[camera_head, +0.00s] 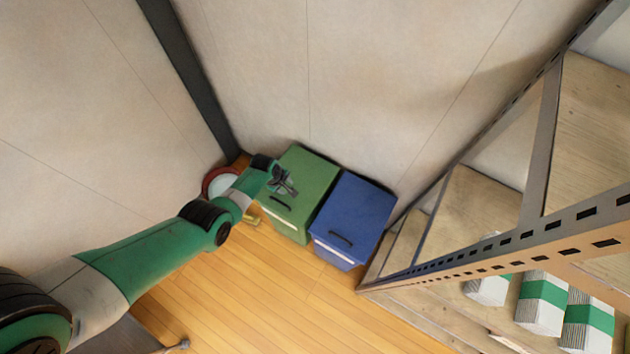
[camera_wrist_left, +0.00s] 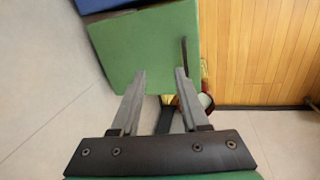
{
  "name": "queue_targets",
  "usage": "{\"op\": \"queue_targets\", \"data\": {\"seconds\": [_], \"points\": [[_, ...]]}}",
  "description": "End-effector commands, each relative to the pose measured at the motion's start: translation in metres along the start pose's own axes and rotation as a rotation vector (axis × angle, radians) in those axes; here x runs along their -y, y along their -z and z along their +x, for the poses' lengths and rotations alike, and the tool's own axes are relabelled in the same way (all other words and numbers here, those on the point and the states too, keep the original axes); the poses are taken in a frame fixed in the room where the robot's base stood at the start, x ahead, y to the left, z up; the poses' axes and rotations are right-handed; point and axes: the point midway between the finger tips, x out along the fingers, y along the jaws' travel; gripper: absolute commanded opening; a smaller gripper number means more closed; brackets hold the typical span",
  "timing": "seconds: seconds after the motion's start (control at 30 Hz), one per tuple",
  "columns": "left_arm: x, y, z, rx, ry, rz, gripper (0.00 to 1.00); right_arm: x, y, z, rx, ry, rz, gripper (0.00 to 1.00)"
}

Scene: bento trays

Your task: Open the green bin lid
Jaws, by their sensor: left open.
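The green bin (camera_head: 300,192) stands on the wooden floor against the wall, with its lid shut. It has a dark handle (camera_head: 280,203) near the front edge of the lid. My left gripper (camera_head: 286,187) is over the left part of the lid. In the left wrist view, the green lid (camera_wrist_left: 140,50) fills the upper middle, and its handle (camera_wrist_left: 184,62) shows edge-on. The open left gripper (camera_wrist_left: 160,76) points at the lid with nothing between its fingers. I cannot tell whether its fingertips touch the lid. My right gripper is not in view.
A blue bin (camera_head: 353,215) with a shut lid stands just right of the green one. A round red and white object (camera_head: 219,182) lies left of the bins, partly behind my left arm. Metal-framed shelves (camera_head: 470,205) with striped packs (camera_head: 545,300) stand at right. The wooden floor (camera_head: 270,290) in front is clear.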

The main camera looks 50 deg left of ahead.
Motion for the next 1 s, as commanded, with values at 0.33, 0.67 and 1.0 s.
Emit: {"op": "queue_targets", "data": {"seconds": [0.33,0.67,1.0], "points": [[0.053,0.037,0.056,-0.011,0.05,-0.109,0.45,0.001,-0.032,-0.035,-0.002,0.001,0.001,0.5],[0.056,0.037,0.097,-0.011,0.049,-0.106,0.45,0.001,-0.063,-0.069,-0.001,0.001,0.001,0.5],[0.059,0.037,0.156,-0.011,0.049,-0.105,0.45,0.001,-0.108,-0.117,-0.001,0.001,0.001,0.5]]}}
